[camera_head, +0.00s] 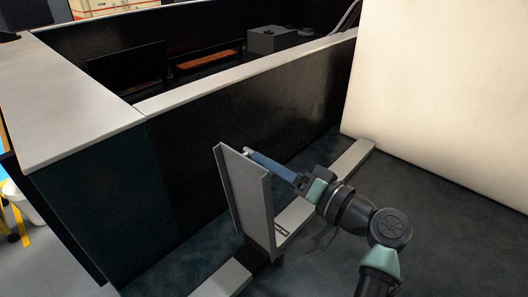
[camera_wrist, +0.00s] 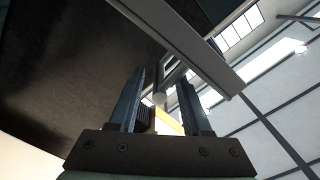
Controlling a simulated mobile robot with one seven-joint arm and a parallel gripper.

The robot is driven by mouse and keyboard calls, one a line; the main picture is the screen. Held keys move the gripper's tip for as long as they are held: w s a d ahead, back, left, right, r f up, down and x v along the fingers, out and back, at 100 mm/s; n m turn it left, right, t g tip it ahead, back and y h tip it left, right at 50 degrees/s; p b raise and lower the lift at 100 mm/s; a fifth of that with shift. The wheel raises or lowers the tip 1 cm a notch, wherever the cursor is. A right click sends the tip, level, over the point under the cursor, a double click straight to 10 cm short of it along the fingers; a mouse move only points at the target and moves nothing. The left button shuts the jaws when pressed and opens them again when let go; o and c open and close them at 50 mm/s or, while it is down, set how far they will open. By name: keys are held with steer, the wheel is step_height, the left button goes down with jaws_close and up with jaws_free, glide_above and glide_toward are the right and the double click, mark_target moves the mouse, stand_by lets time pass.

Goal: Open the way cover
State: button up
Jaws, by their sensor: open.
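The way cover appears to be the grey panel (camera_head: 243,193) standing nearly upright on the pale rail in the head view; I see its flanged side. My gripper (camera_head: 254,157) is at the panel's upper right edge, its blue fingers pointing left toward the top. I cannot tell whether they touch it. In the wrist view my gripper (camera_wrist: 160,78) has its two fingers apart. A pale beam-like edge (camera_wrist: 185,40), likely the panel's, crosses beyond the fingers. A small pale round part (camera_wrist: 160,98) shows between the fingers; I cannot tell whether it belongs to the cover.
The pale rail (camera_head: 352,160) runs along the dark floor on both sides of the panel. A dark wall (camera_head: 225,130) with a pale top stands behind it. A large cream block (camera_head: 440,90) stands at right. Dark floor (camera_head: 450,230) is clear at lower right.

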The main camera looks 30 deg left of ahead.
steer(key=shift+w+a, duration=0.15)
steer(key=shift+a, duration=0.85)
jaws_close()
steer(key=shift+f, duration=0.25)
stand_by(0.5)
